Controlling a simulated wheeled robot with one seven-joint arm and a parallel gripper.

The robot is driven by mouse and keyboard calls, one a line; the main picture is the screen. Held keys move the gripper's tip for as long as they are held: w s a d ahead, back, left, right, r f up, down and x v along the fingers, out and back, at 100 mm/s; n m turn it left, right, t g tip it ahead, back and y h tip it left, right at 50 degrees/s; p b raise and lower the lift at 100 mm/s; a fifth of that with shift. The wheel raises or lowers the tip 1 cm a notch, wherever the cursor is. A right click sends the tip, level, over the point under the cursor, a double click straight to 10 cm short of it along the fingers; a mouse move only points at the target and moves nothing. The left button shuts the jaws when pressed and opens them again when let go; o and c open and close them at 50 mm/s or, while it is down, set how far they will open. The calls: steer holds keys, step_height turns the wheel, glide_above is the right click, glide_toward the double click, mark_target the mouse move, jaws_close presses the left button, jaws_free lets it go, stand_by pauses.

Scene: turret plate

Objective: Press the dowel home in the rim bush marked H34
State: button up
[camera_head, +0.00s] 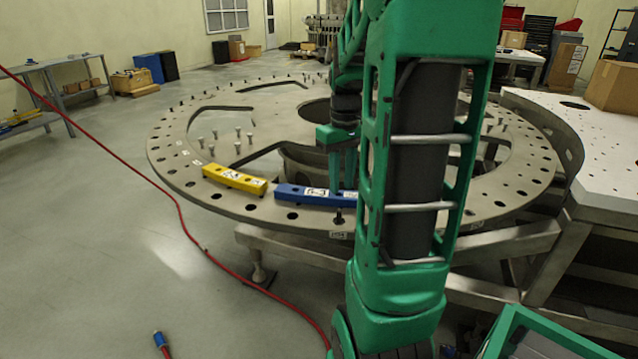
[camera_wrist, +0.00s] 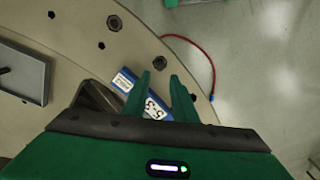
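The round turret plate (camera_head: 165,150) has holes all around its rim. A small dark upright pin (camera_head: 339,216), possibly the dowel, stands at the near rim, just beyond a white tag (camera_head: 341,235) whose lettering is too small to read surely. My gripper (camera_head: 343,172) hangs over the plate behind my arm, which partly hides it. In the wrist view my gripper (camera_wrist: 160,82) has its two green fingers apart with nothing held between them. A blue block (camera_wrist: 150,105) lies beyond them on the plate. Two dark bushes show at the rim, one at upper left (camera_wrist: 113,22) and one nearer (camera_wrist: 162,62).
The blue block (camera_head: 300,194) and a yellow block (camera_head: 234,179) lie on the near rim. Several pale pins (camera_head: 238,132) stand on the left. A white perforated table (camera_head: 600,150) adjoins on the right. A red hose (camera_head: 180,215) crosses the floor.

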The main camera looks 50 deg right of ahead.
steer(key=shift+w+d+f, duration=0.1)
steer(key=shift+w, duration=0.05)
steer(key=shift+f, duration=3.9)
jaws_close()
